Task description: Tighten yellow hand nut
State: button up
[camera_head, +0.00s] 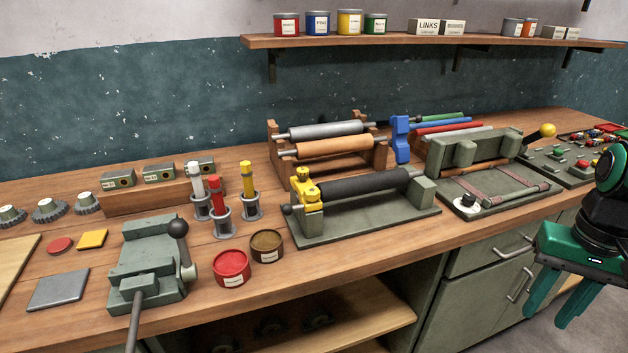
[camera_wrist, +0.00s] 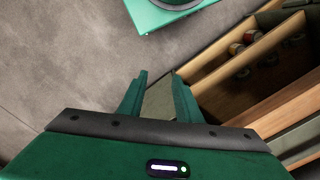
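A yellow hand nut (camera_head: 303,174) sits on top of a yellow clamp block (camera_head: 310,199) at the left end of a green roller fixture (camera_head: 365,224). A black roller (camera_head: 365,185) lies across this fixture. How tight the nut is cannot be seen. My gripper (camera_head: 545,320) is at the far right, beyond the bench's front edge, pointing down, well apart from the nut. In the wrist view my gripper (camera_wrist: 159,74) has its two green fingers apart with nothing between them; the nut is not in that view.
A vise (camera_head: 148,262), red tin (camera_head: 231,268), brown tin (camera_head: 267,246) and several upright coloured tools stand left of the fixture. A roller rack (camera_head: 375,160) and blue stand (camera_head: 401,140) are behind it. A second green fixture (camera_head: 490,195) is to its right.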

jog(key=shift+s+d, duration=0.1)
jog(key=shift+d, duration=0.05)
jog(key=o, duration=0.3)
jog(key=shift+o, duration=0.3)
jog(key=shift+w+a+r+n+t, duration=0.15)
jog(key=shift+w+r+n, duration=0.1)
jog(key=shift+w+r, duration=0.2)
jog(key=shift+w+a+r+n+t, duration=0.15)
jog(key=shift+w+r+n, duration=0.15)
jog(key=shift+r, duration=0.25)
jog(key=w+a+r+n+t, duration=0.1)
jog(key=w+a+r+n, duration=0.35)
jog(key=w, duration=0.45)
jog(key=n+t+y, duration=0.1)
jog(key=n+y, duration=0.2)
jog(key=n, duration=0.8)
send_near(313, 190)
jog(key=x, duration=0.7)
jog(key=shift+a+f, duration=0.1)
jog(key=shift+f, duration=0.3)
